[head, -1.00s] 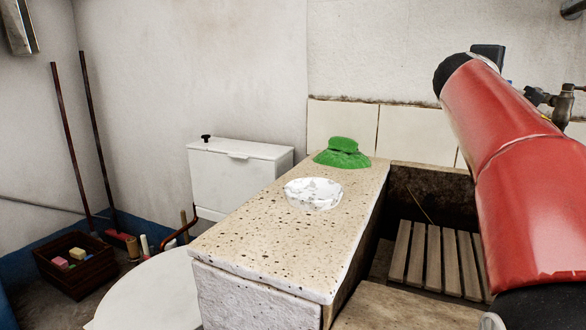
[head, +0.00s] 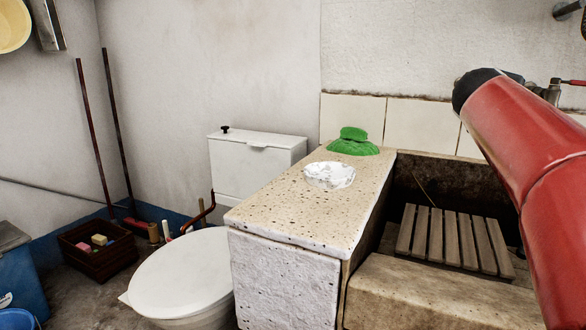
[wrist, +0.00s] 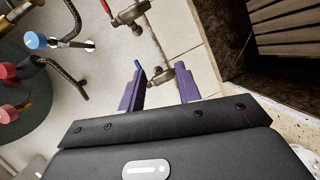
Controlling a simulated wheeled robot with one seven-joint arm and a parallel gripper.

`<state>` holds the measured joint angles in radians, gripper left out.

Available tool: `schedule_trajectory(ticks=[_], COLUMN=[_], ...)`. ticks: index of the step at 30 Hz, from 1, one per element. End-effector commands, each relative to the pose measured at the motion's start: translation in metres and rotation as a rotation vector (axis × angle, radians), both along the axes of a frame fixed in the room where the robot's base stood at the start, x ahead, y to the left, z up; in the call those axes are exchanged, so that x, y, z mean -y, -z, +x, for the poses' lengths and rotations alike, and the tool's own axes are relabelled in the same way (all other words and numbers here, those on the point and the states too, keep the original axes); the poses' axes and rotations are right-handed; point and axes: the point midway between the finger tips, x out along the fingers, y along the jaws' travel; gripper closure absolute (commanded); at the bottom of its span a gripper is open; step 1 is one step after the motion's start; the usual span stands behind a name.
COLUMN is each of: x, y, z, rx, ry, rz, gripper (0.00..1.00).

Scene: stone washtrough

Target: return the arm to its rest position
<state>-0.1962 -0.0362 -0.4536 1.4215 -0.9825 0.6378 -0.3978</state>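My red arm (head: 530,160) reaches up across the right side of the head view. Its dark joint is near the tiled wall, and my gripper is not visible there. In the wrist view my gripper (wrist: 160,92) shows two purple fingers, well apart with nothing held between them. Beyond the fingers are a brass tap (wrist: 158,75) and pale wall tiles, seen at a tilted angle. I cannot tell how close the fingers are to the tap.
A toilet (head: 180,272), a wooden crate (head: 105,262) and a blue bin (head: 18,275) stand left.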

Motion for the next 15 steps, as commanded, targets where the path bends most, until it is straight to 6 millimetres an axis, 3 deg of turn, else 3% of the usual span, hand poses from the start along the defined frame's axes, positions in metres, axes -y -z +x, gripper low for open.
schedule_trajectory(ticks=[8, 11, 15], x=[-0.033, -0.058, -0.110], y=[0.075, 0.111, 0.176], z=[-0.044, -0.068, -0.119], rx=[-0.004, -0.018, -0.062], ry=[-0.027, -0.032, -0.021], rz=[0.339, 0.494, 0.756], gripper=[0.66, 0.66, 0.66])
